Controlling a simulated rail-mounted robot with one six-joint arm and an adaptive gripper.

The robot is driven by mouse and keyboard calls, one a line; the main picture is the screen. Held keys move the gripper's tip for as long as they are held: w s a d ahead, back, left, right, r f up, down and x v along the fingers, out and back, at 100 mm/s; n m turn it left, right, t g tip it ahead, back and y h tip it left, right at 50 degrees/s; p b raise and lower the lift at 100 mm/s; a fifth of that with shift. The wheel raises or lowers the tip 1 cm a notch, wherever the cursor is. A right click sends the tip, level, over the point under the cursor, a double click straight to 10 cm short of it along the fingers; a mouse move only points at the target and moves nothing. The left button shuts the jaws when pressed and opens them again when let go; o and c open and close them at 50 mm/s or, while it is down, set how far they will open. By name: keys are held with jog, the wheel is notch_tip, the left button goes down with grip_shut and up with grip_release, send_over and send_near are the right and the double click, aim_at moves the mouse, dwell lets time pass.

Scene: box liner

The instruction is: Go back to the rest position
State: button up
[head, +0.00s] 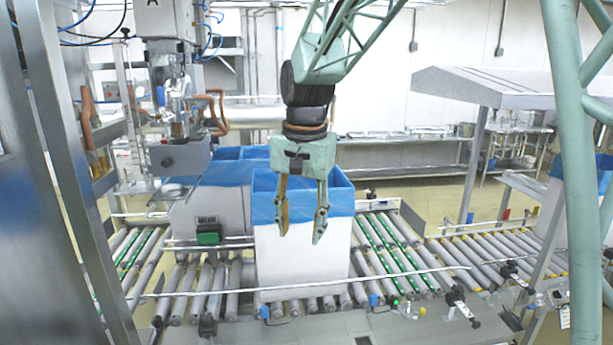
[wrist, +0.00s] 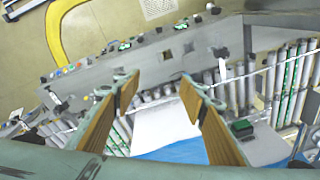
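My gripper (head: 302,222) hangs from the green lattice arm in the middle of the head view, fingers pointing down. Its two fingers are spread apart with nothing between them. In the wrist view my gripper (wrist: 155,100) also shows two separate fingers with wooden-looking inner pads and an empty gap. A white box (head: 300,262) with a blue liner (head: 343,200) folded over its rim stands behind the fingers on the roller conveyor. In the wrist view the white box (wrist: 162,127) shows between and below the fingers. I cannot tell the distance between fingertips and box.
The roller conveyor (head: 385,255) runs left to right, with rails along its edges. A second blue-lined box (head: 226,172) stands behind, by a machine (head: 178,150) at left. A steel hood (head: 500,85) stands at right. A green post (head: 570,130) rises at the right front.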

jog(key=s+d+r+n+t, duration=0.1)
jog(key=s+d+r, duration=0.3)
jog(key=s+d, duration=0.4)
jog(key=s+d+r+n, duration=0.1)
jog(key=s+d+r, duration=0.4)
jog(key=s, duration=0.5)
jog(key=s+d+f, duration=0.1)
jog(key=s+d, duration=0.2)
jog(key=s, duration=0.4)
jog(key=s+d+f+n+t, duration=0.1)
jog(key=s+d, duration=0.2)
jog(key=s, duration=0.5)
jog(key=s+d+f, duration=0.2)
jog(key=s+d, duration=0.1)
jog(key=s, duration=0.4)
jog(key=shift+s+d+n+h, duration=0.15)
jog(key=shift+d+n+h, duration=0.15)
jog(key=shift+n, duration=0.1)
